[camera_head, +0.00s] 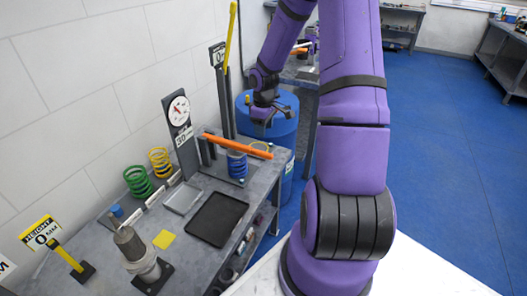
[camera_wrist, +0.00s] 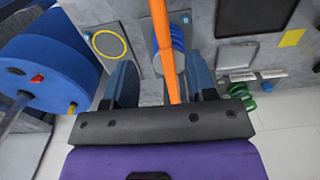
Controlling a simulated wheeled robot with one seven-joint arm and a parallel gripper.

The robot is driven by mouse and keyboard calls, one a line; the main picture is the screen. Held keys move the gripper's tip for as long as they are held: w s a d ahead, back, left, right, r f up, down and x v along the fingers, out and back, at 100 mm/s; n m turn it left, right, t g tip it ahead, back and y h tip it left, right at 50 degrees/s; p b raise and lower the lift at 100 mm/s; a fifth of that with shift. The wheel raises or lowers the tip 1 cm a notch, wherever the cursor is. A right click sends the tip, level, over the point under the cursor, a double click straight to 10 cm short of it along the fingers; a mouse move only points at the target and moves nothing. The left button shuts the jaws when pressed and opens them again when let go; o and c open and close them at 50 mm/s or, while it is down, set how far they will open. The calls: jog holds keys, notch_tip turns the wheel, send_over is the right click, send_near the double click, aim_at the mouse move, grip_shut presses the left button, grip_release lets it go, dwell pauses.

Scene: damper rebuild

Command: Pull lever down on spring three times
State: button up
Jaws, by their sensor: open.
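The orange lever (camera_head: 238,145) slopes gently down to the right over the blue spring (camera_head: 237,164) on the grey bench. My gripper (camera_head: 264,112) is above and a little beyond the lever's right end. In the wrist view the lever (camera_wrist: 163,45) runs from the top edge down between my open fingers (camera_wrist: 162,85), and its near end is hidden by the gripper body. I cannot tell whether a finger touches it. The blue spring (camera_wrist: 178,45) shows just right of the lever. A dial gauge (camera_head: 178,110) stands behind the spring, above a "30" label.
A green spring (camera_head: 138,181) and a yellow spring (camera_head: 160,162) stand at the wall side. A black tray (camera_head: 217,219), a grey tray (camera_head: 182,198) and a yellow pad (camera_head: 164,239) lie on the bench. A blue drum (camera_head: 270,122) stands beyond the bench. Blue floor (camera_head: 450,150) is clear at right.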

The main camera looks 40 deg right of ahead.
aim_at(263, 152)
notch_tip(263, 152, down, 11)
jog(key=shift+r, duration=0.15)
dwell(0.4)
jog(key=shift+w, duration=0.1)
grip_shut()
